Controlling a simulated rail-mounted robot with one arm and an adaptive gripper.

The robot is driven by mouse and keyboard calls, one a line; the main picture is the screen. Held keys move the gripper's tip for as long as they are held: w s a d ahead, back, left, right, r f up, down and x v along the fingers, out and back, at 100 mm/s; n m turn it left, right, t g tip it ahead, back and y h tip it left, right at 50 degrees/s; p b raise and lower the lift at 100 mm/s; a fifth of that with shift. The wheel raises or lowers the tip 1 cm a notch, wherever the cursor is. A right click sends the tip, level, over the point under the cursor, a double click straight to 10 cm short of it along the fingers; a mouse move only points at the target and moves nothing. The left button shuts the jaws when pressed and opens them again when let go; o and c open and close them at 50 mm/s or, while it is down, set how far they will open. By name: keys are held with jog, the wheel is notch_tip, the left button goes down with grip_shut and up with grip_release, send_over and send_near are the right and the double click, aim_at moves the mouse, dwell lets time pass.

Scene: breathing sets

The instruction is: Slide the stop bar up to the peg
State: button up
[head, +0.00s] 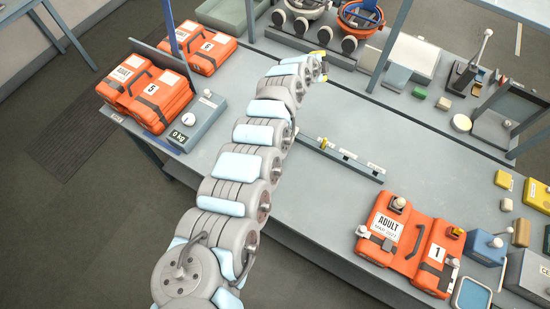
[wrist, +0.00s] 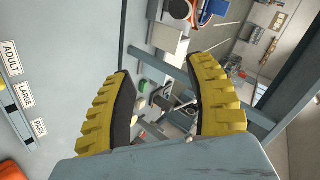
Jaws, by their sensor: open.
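A long grey bar (head: 343,160) lies on the bench in the middle of the head view, with small white labels along it. A small yellow peg-like piece (head: 324,144) stands near its left end. I cannot tell for sure which part is the stop bar. My gripper (head: 321,67) is open and empty beyond the bar, toward the bench's back edge. Its yellow fingers (wrist: 164,80) are spread in the wrist view, with nothing held between them.
An orange ADULT case (head: 408,240) marked 1 lies at the front right. More orange cases (head: 147,88) stand at the left beside a scale reading 0 kg (head: 192,122). Shelf posts (head: 388,45) rise near my gripper. The bench right of the arm has clear room.

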jog(key=s+a+f+m+g+y, duration=0.4)
jog(key=s+a, duration=0.3)
jog(key=s, duration=0.4)
jog(key=s+a+f+m+g+y, duration=0.1)
jog(key=s+a+f+m+g, duration=0.35)
jog(key=s+a, duration=0.45)
jog(key=shift+g, duration=0.45)
jog(key=f+b, duration=0.1)
jog(key=f, duration=0.4)
jog(key=d+f+b, duration=0.1)
jog(key=f, duration=0.3)
jog(key=s+f+b, duration=0.1)
jog(key=f+b, duration=0.1)
jog(key=f, duration=0.3)
jog(key=shift+d+f, duration=0.25)
jog(key=shift+f, duration=0.1)
jog(key=shift+a+f, duration=0.1)
jog(key=shift+f, duration=0.85)
grip_shut()
